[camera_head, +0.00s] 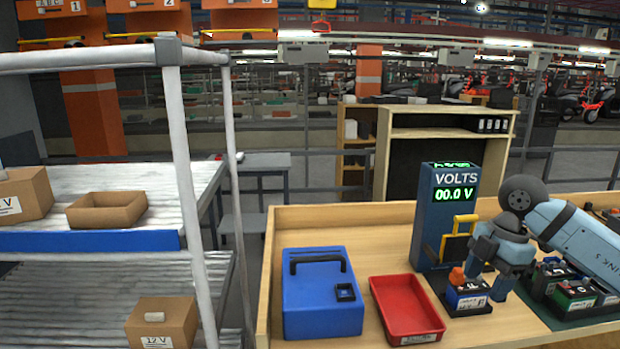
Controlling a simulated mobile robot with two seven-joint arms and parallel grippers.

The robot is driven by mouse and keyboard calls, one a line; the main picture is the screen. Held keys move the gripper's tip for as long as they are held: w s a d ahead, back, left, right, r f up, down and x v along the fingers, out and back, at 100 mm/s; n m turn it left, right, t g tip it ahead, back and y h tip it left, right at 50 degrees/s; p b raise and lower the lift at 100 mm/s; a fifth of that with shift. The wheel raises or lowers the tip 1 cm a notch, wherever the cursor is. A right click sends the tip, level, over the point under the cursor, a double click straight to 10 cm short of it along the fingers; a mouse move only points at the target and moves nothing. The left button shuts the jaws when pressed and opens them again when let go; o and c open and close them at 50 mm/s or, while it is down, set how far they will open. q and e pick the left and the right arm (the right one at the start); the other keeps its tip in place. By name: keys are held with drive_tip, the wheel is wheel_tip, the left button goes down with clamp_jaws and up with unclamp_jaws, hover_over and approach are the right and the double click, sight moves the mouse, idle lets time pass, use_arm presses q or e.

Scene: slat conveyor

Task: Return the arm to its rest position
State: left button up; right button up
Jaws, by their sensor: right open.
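My right arm comes in from the right over the wooden bench. My right gripper (482,282) points down at a blue battery with an orange top (467,297), which sits on a dark pad in front of the volt meter. The gripper is open, with its fingers close around or beside the battery; whether they touch it I cannot tell. The volt meter (447,214) stands upright and reads 00.0 V. My left gripper is not in view.
A red tray (406,308) and a blue case (321,294) lie left of the battery. Several batteries (574,296) stand on a green mat under my right arm. A slatted rack (80,241) with cardboard boxes stands at the left. The bench's wooden rim (268,270) is raised.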

drive_tip(key=s+a+f+n+t+y+p, duration=0.1)
drive_tip(key=s+a+y+p, duration=0.15)
drive_tip(key=a+y, duration=0.4)
drive_tip(key=s+a+f+t+y+p, duration=0.1)
drive_tip(key=s+a+f+y, duration=0.15)
drive_tip(key=a+y, duration=0.45)
drive_tip(key=s+a+f+n+t+y+p, duration=0.1)
drive_tip(key=s+a+t+y+p, duration=0.15)
drive_tip(key=a+y, duration=0.45)
drive_tip(key=s+d+f+m+t+h+p, duration=0.1)
drive_tip(key=s+d+f+m+t+h, duration=0.1)
drive_tip(key=f+m+t+h, duration=0.45)
drive_tip(key=s+d+f+m+t+h+p, duration=0.1)
drive_tip(key=d+f+m+t+h, duration=0.15)
drive_tip(key=m+t+h, duration=0.6)
use_arm(q)
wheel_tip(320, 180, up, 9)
drive_tip(key=p, duration=0.2)
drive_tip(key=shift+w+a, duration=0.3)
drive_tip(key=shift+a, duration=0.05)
use_arm(e)
drive_tip(key=s+d+f+m+g+h, duration=0.1)
drive_tip(key=s+f+m+g+h, duration=0.1)
drive_tip(key=s+f+g, duration=0.2)
drive_tip(key=s+d+f+m+g+h, duration=0.2)
drive_tip(key=s+f+m+g, duration=0.1)
drive_tip(key=s+f, duration=0.7)
drive_tip(key=shift+s+d+f+g+h, duration=0.25)
drive_tip(key=shift+s+f+g+h, duration=0.2)
drive_tip(key=shift+g, duration=0.2)
